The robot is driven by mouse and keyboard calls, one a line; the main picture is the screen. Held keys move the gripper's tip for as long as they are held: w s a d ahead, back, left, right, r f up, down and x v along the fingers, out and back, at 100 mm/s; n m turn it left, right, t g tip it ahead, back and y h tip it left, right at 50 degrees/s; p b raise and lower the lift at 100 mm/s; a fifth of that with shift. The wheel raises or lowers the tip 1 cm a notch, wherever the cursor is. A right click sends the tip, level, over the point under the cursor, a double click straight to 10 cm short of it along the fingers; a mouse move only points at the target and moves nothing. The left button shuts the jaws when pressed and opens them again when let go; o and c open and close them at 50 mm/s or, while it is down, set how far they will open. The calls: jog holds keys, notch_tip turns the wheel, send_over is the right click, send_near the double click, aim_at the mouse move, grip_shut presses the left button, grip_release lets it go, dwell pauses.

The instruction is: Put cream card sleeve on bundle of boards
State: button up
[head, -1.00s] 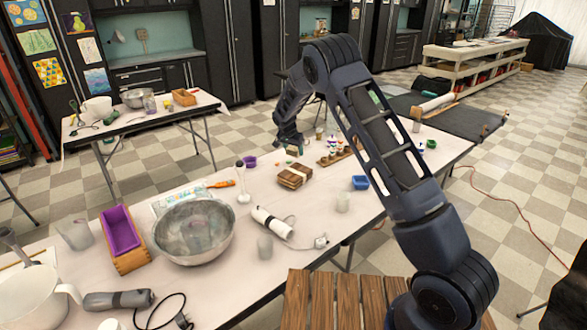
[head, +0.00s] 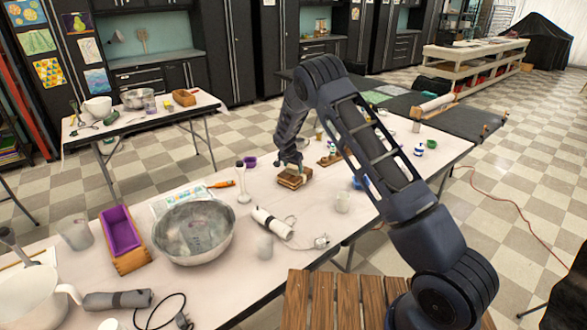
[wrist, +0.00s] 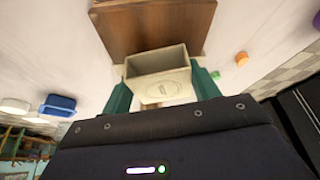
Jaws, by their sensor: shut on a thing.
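The bundle of boards (head: 291,181) is a brown wooden stack lying on the long white table in the head view. In the wrist view the bundle (wrist: 155,28) fills the top middle. My gripper (wrist: 162,88) has teal fingers shut on the cream card sleeve (wrist: 158,90), a short rectangular tube. The sleeve is close to the bundle's near end and overlaps it in the picture; I cannot tell whether they touch. In the head view my gripper (head: 291,162) is low over the bundle, and the sleeve is too small to make out.
A blue container (wrist: 59,104) and an orange item (wrist: 241,58) flank the bundle in the wrist view. Bare table surrounds the bundle.

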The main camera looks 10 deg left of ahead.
jog(key=shift+f, duration=0.1)
jog(key=o, duration=0.9)
jog(key=shift+o, duration=0.2)
jog(key=v, duration=1.2)
jog(key=shift+d+r, duration=0.1)
jog(key=shift+r, duration=0.1)
